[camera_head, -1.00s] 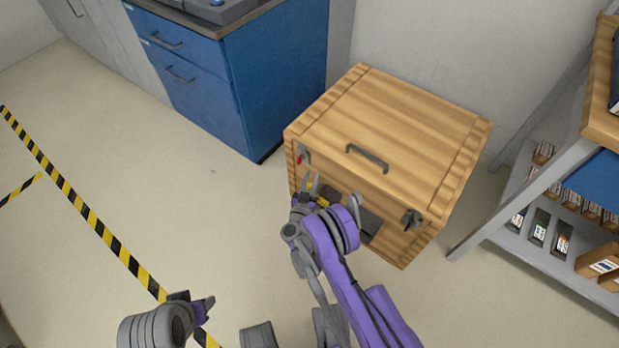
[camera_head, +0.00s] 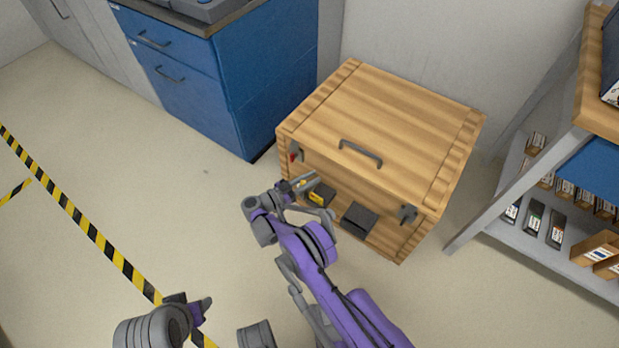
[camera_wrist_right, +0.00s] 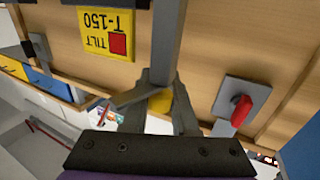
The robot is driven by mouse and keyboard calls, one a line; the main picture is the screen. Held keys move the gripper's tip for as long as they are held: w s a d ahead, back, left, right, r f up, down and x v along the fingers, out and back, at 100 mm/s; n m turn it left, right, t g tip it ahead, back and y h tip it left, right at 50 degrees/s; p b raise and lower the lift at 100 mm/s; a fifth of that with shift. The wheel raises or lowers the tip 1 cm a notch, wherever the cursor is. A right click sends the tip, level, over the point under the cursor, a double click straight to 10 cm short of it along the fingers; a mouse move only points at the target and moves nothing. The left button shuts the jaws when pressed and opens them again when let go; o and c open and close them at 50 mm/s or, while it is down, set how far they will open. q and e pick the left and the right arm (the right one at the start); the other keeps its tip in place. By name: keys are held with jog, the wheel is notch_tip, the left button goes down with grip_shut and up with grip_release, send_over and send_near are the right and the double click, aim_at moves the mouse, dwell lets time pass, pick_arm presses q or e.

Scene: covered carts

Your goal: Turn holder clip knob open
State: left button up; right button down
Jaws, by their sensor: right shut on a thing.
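A wooden case (camera_head: 390,110) stands on the floor with its front towards me. My right gripper (camera_head: 311,181) is at the left part of that front. In the right wrist view my right gripper (camera_wrist_right: 165,86) is shut on a narrow grey bar (camera_wrist_right: 168,40); I cannot tell whether this is the clip knob. A red knob on a grey plate (camera_wrist_right: 240,108) is beside the gripper, apart from it. The red-marked clip (camera_head: 295,154) shows at the case's upper left front. My left gripper (camera_head: 203,306) is low in view, away from the case; its jaw opening is unclear.
The case front also bears a dark block (camera_head: 360,219), a yellow tilt label (camera_wrist_right: 105,33) and a grey clip (camera_head: 408,214). A blue cabinet (camera_head: 230,85) stands behind left, and a shelf rack (camera_head: 520,185) at right. Floor on the left is clear.

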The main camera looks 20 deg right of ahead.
jog(key=shift+d+r+m+g, duration=0.15)
jog(key=shift+m+g, duration=0.25)
jog(key=shift+g, duration=0.2)
jog(key=c, duration=0.7)
grip_release()
jog(key=shift+s, duration=0.1)
